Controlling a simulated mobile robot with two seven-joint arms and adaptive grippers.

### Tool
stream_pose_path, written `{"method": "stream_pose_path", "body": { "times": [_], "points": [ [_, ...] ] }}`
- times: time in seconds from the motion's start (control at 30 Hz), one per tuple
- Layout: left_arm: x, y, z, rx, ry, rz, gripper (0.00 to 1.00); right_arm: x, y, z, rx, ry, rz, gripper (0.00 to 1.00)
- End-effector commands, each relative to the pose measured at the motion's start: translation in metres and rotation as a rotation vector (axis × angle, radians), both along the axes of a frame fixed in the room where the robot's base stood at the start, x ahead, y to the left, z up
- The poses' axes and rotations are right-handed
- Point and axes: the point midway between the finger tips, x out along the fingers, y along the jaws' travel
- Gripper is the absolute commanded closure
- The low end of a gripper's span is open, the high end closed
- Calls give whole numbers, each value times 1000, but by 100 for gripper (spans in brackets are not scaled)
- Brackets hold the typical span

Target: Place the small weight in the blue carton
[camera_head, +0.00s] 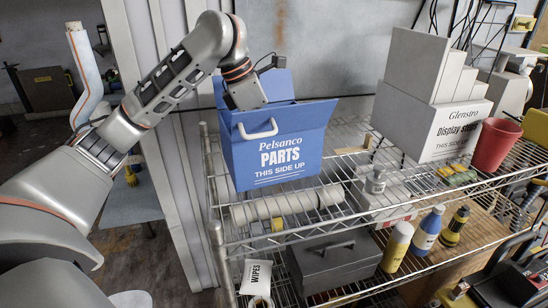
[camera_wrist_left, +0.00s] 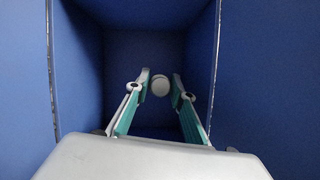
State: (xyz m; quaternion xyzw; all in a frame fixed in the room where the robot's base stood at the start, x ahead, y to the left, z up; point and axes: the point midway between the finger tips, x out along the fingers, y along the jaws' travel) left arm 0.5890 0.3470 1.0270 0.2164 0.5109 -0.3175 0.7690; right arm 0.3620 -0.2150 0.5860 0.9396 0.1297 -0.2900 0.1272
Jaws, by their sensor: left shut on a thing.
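The blue carton (camera_head: 275,152), marked "Pelsanco PARTS", stands upright with open flaps on the top wire shelf. My left arm comes in from the left and its wrist is over the carton's opening; the fingers are hidden there in the head view. In the left wrist view my left gripper (camera_wrist_left: 160,80) points down between the blue carton walls (camera_wrist_left: 255,80). Its fingers are shut on a small pale round thing, the small weight (camera_wrist_left: 160,87). I cannot tell how far the weight is from the carton's floor. My right gripper is not in view.
A grey-white stepped display box (camera_head: 405,105) stands right of the carton, with a red cup (camera_head: 495,145) beyond it. Bottles, including a blue one (camera_head: 428,228), and a dark toolbox (camera_head: 333,262) are lower down. A wipes box (camera_head: 256,278) is at the front.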

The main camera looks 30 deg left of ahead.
Motion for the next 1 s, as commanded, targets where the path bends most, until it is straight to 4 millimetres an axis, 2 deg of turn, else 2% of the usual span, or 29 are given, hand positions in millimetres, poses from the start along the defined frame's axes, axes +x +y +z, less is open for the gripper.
{"method": "stream_pose_path", "body": {
  "times": [0.27,0.43,0.67,0.7,0.77,1.0],
  "points": [
    [0,0,-42,-1,8,0,100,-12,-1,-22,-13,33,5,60],
    [0,0,-40,0,0,0,100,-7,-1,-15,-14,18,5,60],
    [0,0,-42,0,1,1,100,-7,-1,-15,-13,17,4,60],
    [0,0,-43,0,1,1,75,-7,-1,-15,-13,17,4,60],
    [0,0,-43,0,1,1,60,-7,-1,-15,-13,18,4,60],
    [0,0,-43,0,1,1,60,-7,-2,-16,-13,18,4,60]
  ]
}}
